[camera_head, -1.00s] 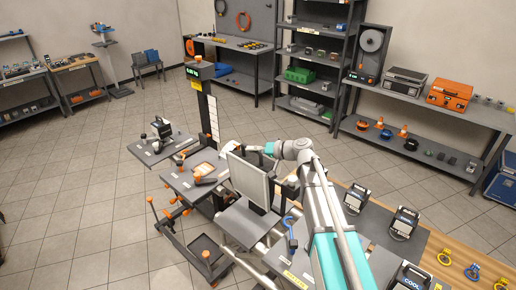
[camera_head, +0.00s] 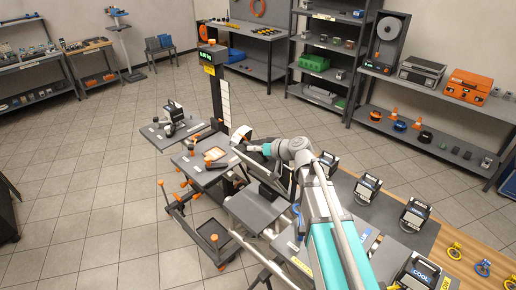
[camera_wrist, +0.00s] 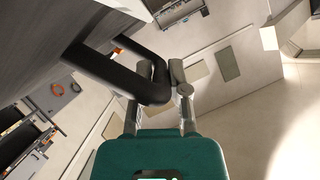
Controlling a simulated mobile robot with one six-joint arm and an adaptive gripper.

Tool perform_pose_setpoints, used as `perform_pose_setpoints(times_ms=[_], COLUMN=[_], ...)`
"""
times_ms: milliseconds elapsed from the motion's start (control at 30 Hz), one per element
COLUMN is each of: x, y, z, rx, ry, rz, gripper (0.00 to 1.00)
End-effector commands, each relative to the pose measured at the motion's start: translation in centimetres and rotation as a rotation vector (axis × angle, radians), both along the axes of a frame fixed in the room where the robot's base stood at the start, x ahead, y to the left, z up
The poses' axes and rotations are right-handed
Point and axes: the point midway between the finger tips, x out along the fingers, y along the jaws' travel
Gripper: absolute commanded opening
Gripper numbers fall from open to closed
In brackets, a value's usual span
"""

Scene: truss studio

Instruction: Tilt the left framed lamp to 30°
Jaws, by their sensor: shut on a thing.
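A framed lamp, a flat panel (camera_head: 262,170) with a pale edge and dark frame, stands above a grey plate in the middle of the head view. It is strongly tilted and seen nearly edge-on. My gripper (camera_head: 251,148) is at its upper edge, partly hidden by my wrist. In the wrist view, my gripper (camera_wrist: 168,80) is shut on the lamp's black bar handle (camera_wrist: 115,70). The lamp's grey panel (camera_wrist: 50,40) fills the upper left there. I cannot read its tilt angle.
A post with a green display (camera_head: 212,55) stands behind the lamp. Trays (camera_head: 207,176) and a black device (camera_head: 173,112) are left of it. Several black framed units, such as one (camera_head: 367,187), line the wooden bench at right.

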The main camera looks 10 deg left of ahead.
Motion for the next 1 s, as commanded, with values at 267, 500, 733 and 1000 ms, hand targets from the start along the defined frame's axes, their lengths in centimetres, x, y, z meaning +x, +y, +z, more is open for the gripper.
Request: perform_pose_setpoints(times_ms=[267, 500, 733, 1000], x=[0.09, 0.05, 0.04, -0.32], y=[0.14, 0.04, 0.01, -0.39], z=[0.09, 0.06, 0.05, 0.62], rx=[0.004, 0.003, 0.002, 0.002], ry=[0.0, 0.001, 0.001, 0.013], rz=[0.001, 0.0, 0.0, -0.009], gripper=[0.41, 0.55, 0.55, 0.55])
